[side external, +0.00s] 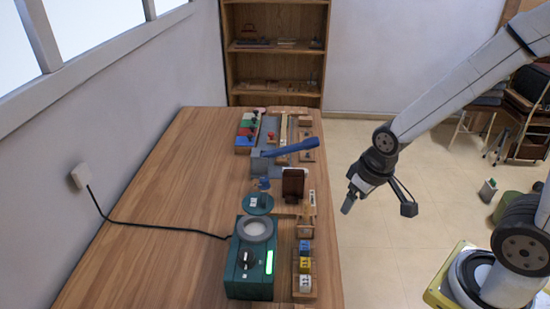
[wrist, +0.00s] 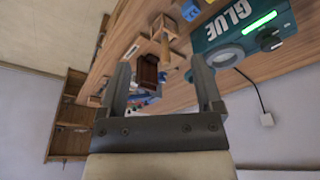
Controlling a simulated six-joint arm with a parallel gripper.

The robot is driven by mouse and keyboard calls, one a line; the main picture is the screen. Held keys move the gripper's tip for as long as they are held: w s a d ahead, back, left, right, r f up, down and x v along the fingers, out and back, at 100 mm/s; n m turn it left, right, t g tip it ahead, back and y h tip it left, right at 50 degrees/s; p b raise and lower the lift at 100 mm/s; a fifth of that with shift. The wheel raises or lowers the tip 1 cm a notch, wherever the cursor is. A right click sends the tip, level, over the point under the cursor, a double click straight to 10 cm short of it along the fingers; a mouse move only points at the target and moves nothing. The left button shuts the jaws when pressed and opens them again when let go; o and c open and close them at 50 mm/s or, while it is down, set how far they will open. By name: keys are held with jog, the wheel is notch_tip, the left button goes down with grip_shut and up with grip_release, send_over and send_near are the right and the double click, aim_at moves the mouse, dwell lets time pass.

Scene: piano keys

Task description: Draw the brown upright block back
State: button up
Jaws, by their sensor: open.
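The brown upright block (side external: 294,182) stands on the wooden table, near its right-hand edge, beyond the green glue machine (side external: 250,262). In the wrist view the dark brown block (wrist: 148,72) shows between my two fingers, closer to the left one. My gripper (side external: 379,206) is open and empty, in the air to the right of the table, apart from the block. Its spread fingers also show in the wrist view (wrist: 160,68). The foot of the block is not clear in either view.
A blue lever (side external: 291,148) on a grey base lies just beyond the block. A small wooden rack with yellow, blue and white cubes (side external: 305,265) is nearer. A green round disc (side external: 258,203) is left of the block. The left part of the table (side external: 170,220) is mostly clear, apart from a black cable.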

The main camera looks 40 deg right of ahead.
jog(key=c, duration=0.4)
jog(key=n+g, duration=0.3)
jog(key=n, duration=0.6)
send_over(294, 170)
notch_tip(294, 170, down, 2)
jog(key=shift+f, duration=0.1)
jog(key=shift+f, duration=3.9)
grip_shut()
